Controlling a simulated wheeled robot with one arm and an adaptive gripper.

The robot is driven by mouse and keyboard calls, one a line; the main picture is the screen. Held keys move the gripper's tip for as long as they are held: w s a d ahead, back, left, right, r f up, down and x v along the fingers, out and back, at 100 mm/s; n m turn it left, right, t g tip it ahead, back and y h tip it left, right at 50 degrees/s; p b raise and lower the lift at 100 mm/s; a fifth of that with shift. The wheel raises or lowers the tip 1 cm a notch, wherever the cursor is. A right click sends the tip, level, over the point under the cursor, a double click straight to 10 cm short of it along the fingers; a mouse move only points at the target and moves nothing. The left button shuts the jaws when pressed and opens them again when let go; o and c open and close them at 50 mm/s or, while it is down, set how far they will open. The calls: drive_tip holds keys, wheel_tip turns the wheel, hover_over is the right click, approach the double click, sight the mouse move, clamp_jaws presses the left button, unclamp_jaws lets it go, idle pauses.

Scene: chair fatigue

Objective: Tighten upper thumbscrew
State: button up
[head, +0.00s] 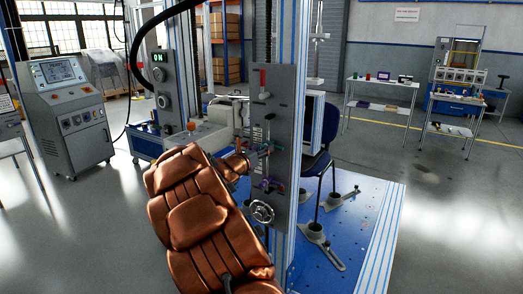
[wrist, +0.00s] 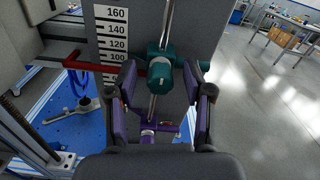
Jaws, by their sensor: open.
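A grey upright plate (head: 277,110) with a black number scale stands ahead of my arm. A purple clamp (wrist: 158,127) sits lower on the rod. My gripper (wrist: 160,75) is open, its purple-padded fingers to the left and right of the teal knob, with gaps on both sides. In the head view my copper-coloured arm hides most of the gripper.
A red rod (wrist: 100,66) runs sideways left of the teal knob. A handwheel (head: 262,212) is low on the plate. Open floor lies to the right.

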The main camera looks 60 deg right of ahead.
drive_tip(key=shift+c, duration=0.2)
clamp_jaws()
